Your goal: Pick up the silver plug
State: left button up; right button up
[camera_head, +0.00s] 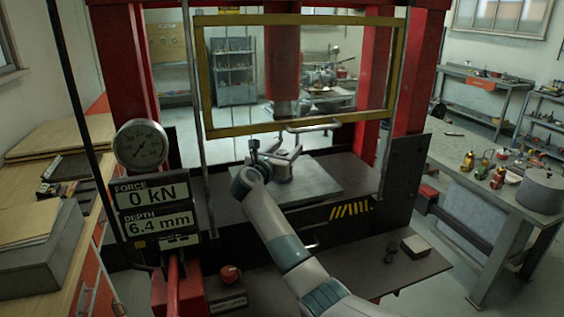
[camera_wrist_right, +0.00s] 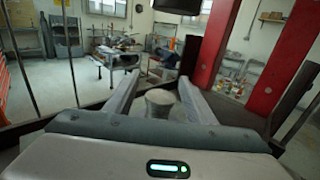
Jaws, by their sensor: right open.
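The silver plug (camera_head: 283,170) looks like a short light-grey cylinder standing on the grey plate (camera_head: 320,184) of the press. My right gripper (camera_head: 277,149) is at the plate, partly hiding the plug. In the right wrist view the plug (camera_wrist_right: 160,98) shows between the two fingers of the open right gripper (camera_wrist_right: 158,82), with room visible on either side. I cannot tell whether a finger touches it. My left gripper is in neither view.
Red posts (camera_head: 415,75) flank the press. The gauge and display (camera_head: 150,207) stand at left. A small box (camera_head: 415,246) lies on the front shelf.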

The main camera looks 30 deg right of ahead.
jog(key=shift+w+d, duration=0.15)
jog(key=shift+d, duration=0.15)
jog(key=shift+c, duration=0.6)
grip_shut()
jog(key=shift+r, duration=0.15)
jog(key=r+b, duration=0.3)
jog(key=shift+s+a, duration=0.15)
jog(key=shift+s, duration=0.1)
jog(key=s+a+b, duration=0.4)
jog(key=s+b, duration=0.2)
jog(key=s, duration=1.1)
jog(key=shift+r, duration=0.15)
